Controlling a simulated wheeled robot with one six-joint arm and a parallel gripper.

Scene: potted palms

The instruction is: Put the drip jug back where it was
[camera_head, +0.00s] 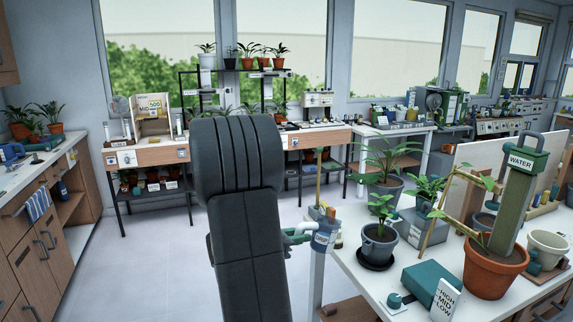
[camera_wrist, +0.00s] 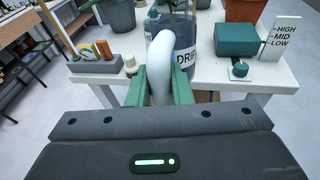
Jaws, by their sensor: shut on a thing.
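The drip jug (camera_wrist: 184,38) is blue-grey with a white label reading "DRIP" and a pale, curved handle. My gripper (camera_wrist: 160,88) has green fingers and is shut on this handle. In the head view the jug (camera_head: 325,240) is upright at the left edge of the white table (camera_head: 355,272), with my gripper (camera_head: 300,231) on its left side. I cannot tell whether the jug's base touches the table. My dark arm hides part of the room behind it.
A grey pot with a plant on a dark saucer (camera_head: 376,262) stands close right of the jug. A teal box (camera_head: 432,281), a High/Mid/Low card (camera_head: 446,298) and a terracotta pot (camera_head: 493,268) stand further right. A grey tray (camera_wrist: 97,66) holds small items. The floor at left is clear.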

